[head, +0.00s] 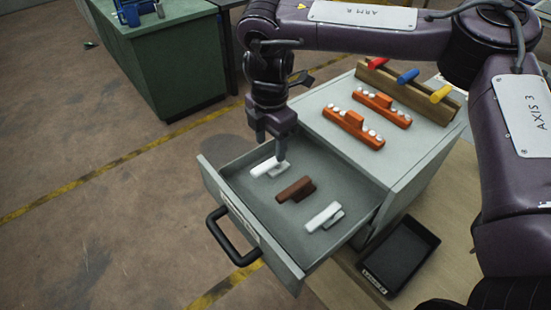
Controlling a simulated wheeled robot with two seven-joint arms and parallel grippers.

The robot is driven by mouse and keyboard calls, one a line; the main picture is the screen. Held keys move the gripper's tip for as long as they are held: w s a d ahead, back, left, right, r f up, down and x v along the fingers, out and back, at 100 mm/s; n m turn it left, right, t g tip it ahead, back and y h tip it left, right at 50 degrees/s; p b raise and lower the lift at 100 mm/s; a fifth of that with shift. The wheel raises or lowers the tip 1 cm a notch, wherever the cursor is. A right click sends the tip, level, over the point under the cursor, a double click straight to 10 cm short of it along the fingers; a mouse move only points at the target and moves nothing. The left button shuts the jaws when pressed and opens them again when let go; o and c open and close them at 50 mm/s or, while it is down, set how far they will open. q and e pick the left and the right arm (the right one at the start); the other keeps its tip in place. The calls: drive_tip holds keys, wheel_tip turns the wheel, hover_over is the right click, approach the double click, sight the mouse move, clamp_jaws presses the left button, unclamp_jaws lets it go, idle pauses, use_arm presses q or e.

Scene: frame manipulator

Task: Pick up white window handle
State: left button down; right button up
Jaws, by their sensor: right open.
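A white window handle (264,167) lies in the open grey drawer (290,235), at its far left part. A second white handle (323,216) lies nearer the drawer's right end, and a brown handle (296,190) lies between the two. My right gripper (275,152) reaches down into the drawer at the first white handle, pointing downward and open. Its fingers are over or beside that handle's right part; contact cannot be made out. My left gripper is not in view.
The drawer has a black pull handle (231,240) on its front. On the cabinet top (318,112) lie two orange pieces with white knobs and a wooden rack with coloured pegs. A dark tablet (400,255) lies right of the drawer. A green cabinet (165,65) stands behind.

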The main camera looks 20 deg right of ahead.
sight(273, 160)
drive_tip(key=shift+w+d+f, duration=0.15)
drive_tip(key=shift+d+f, duration=0.1)
drive_tip(key=shift+f, duration=0.45)
drive_tip(key=shift+s+f+p, duration=0.25)
drive_tip(key=shift+f+p, duration=0.2)
drive_tip(key=shift+f, duration=0.75)
drive_tip(key=f, duration=0.1)
drive_tip(key=f+p, duration=0.1)
drive_tip(key=f, duration=0.1)
drive_tip(key=shift+w+d+f+p, duration=0.1)
drive_tip(key=shift+w+f+p, duration=0.15)
drive_tip(key=shift+p, duration=0.05)
drive_tip(key=shift+f, duration=0.25)
drive_tip(key=c, duration=1.1)
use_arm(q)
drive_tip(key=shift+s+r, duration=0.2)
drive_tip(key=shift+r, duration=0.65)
